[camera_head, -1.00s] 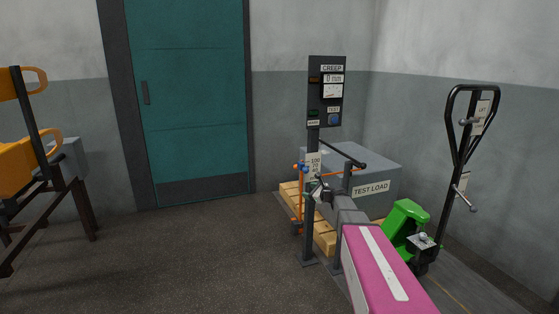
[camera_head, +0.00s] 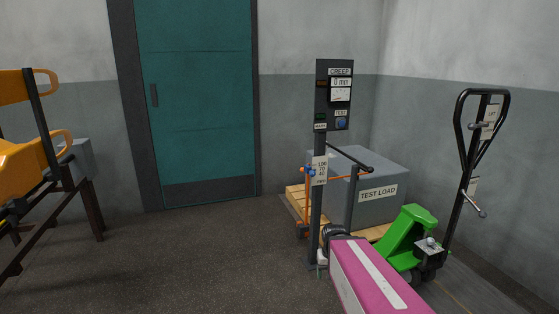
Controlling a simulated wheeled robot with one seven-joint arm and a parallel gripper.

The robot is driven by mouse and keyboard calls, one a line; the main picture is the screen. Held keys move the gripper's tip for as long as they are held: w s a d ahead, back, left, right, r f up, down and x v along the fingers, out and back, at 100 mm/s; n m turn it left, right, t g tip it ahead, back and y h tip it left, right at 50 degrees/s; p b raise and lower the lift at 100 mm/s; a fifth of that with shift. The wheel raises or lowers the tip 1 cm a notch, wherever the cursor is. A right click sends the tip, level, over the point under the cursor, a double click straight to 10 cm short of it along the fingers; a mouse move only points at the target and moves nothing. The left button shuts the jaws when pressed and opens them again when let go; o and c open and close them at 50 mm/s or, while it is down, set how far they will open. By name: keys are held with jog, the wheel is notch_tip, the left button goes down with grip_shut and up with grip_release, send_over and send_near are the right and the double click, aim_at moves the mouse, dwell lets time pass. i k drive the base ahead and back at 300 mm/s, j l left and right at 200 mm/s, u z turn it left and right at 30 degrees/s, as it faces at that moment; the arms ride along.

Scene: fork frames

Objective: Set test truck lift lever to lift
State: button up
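The test truck is a green pallet truck (camera_head: 408,232) at the right, with a black loop handle (camera_head: 463,120) standing up and leaning right. A small grey lever (camera_head: 478,125) with a light knob sits inside the loop beside a small white label (camera_head: 491,114). A second lever (camera_head: 476,207) sticks out lower on the shaft near another label (camera_head: 472,187). Their settings are too small to tell. The end of my arm, with my gripper (camera_head: 321,262), is low at the foot of the dark post, left of the truck and well apart from both levers. Its fingers are too small to read.
A grey TEST LOAD box (camera_head: 385,199) rests on a wooden pallet (camera_head: 294,198) behind the truck. A dark post carries a CREEP panel (camera_head: 334,95). Orange equipment (camera_head: 24,157) stands at the left. Open floor (camera_head: 200,255) lies before the teal door (camera_head: 195,95).

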aim_at(473, 126)
jog(key=z, duration=1.4)
